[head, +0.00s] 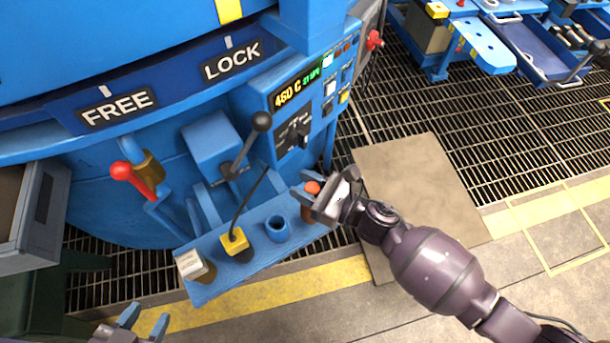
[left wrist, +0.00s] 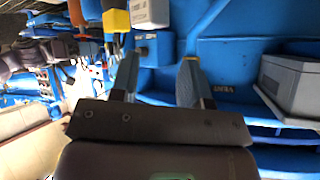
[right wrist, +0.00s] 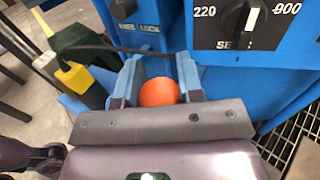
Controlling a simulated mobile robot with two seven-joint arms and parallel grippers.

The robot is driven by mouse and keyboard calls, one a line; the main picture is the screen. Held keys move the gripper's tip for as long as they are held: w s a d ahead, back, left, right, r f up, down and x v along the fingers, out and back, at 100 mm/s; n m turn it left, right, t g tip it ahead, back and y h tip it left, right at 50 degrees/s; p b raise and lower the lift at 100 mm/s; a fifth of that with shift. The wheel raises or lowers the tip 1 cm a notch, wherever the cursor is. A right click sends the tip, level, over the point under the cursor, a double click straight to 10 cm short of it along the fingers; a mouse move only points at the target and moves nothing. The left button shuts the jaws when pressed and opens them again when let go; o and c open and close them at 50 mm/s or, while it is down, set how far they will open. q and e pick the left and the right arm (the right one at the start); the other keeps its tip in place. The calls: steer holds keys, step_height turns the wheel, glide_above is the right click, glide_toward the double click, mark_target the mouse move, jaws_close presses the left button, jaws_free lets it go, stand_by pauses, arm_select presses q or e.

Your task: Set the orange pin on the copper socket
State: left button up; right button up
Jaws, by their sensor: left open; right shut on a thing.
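The orange pin (head: 312,188) shows a rounded orange top at the right end of a blue shelf. My right gripper (head: 325,199) is shut on it; in the right wrist view the orange top (right wrist: 158,92) sits between the fingers. A reddish-brown part (head: 308,214), which looks like the copper socket, is directly below the pin. The fingers partly hide it, and I cannot tell whether the pin is seated in it or just above. My left gripper (head: 145,322) is open and empty at the bottom left, apart from the shelf.
On the shelf (head: 212,290) stand an empty blue socket (head: 277,229), a yellow block (head: 235,241) with a black cable, and a white block (head: 191,264). A black-knobbed lever (head: 261,122) and a red-handled lever (head: 122,172) rise behind. The floor in front is clear.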

steer(key=shift+f, duration=0.6)
arm_select(q)
steer(key=shift+f+b, duration=0.1)
steer(key=shift+b, duration=0.2)
arm_select(e)
steer(key=shift+f, duration=0.1)
arm_select(q)
steer(key=shift+t, duration=0.3)
